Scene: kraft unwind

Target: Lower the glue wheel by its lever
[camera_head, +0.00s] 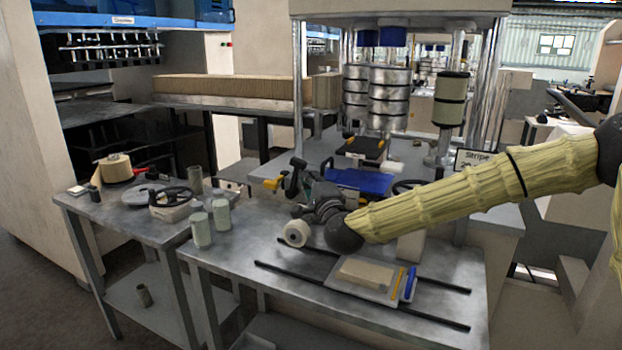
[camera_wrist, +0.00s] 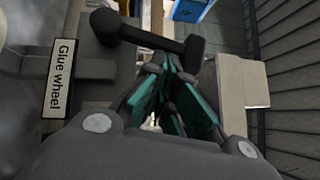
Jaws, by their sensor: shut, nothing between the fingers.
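The "Glue wheel" sign (camera_wrist: 60,78) is a white label with black text at the left of the wrist view. Beside it, a dark lever-like bar (camera_wrist: 150,38) with thick rounded ends crosses the upper middle. My gripper (camera_wrist: 165,66) has teal fingers brought together, with nothing between them. Its fingertips lie just below the bar in the picture; whether they touch it I cannot tell. In the head view my gripper (camera_head: 294,172) is over the far side of the front metal table, and my arm hides part of the machine there. I cannot make out the wheel itself.
A white roll (camera_head: 296,233) and a tray (camera_head: 350,288) with a tan block lie on the front metal table (camera_head: 235,262). A blue tray (camera_head: 362,181) is just behind my gripper. Pale green cylinders (camera_head: 201,230) stand at left. A beige block (camera_wrist: 240,82) is right of my fingers.

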